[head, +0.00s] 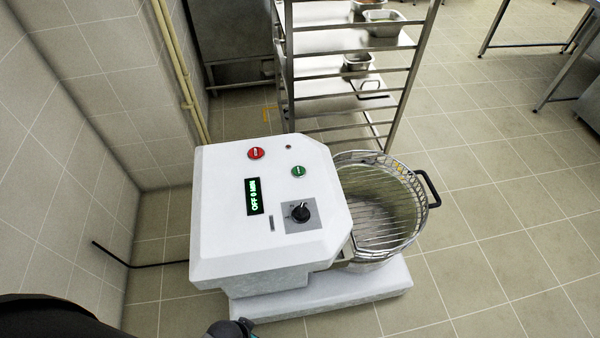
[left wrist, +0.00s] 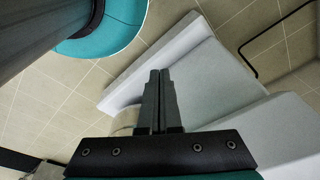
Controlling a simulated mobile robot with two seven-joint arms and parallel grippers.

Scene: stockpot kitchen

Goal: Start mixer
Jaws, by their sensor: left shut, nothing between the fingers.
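The white mixer (head: 230,215) stands on the floor in the middle of the head view. Its sloped top has a red button (head: 256,154), a green button (head: 298,171), a dark knob (head: 300,213) and a green-lit display (head: 254,197) that reads off, 0 min. A metal bowl (head: 372,262) with a wire guard (head: 422,205) sits on its right side, and the guard covers the bowl. In the left wrist view, my left gripper (left wrist: 160,76) is shut and empty, beside the mixer's white body (left wrist: 192,62). My right gripper is not in view.
A metal rack (head: 410,70) with trays stands behind the mixer. A tiled wall (head: 50,150) and yellow pipes (head: 172,50) are on the left. A black cable (head: 150,265) runs from the mixer toward the wall. The tiled floor (head: 500,230) at right is clear.

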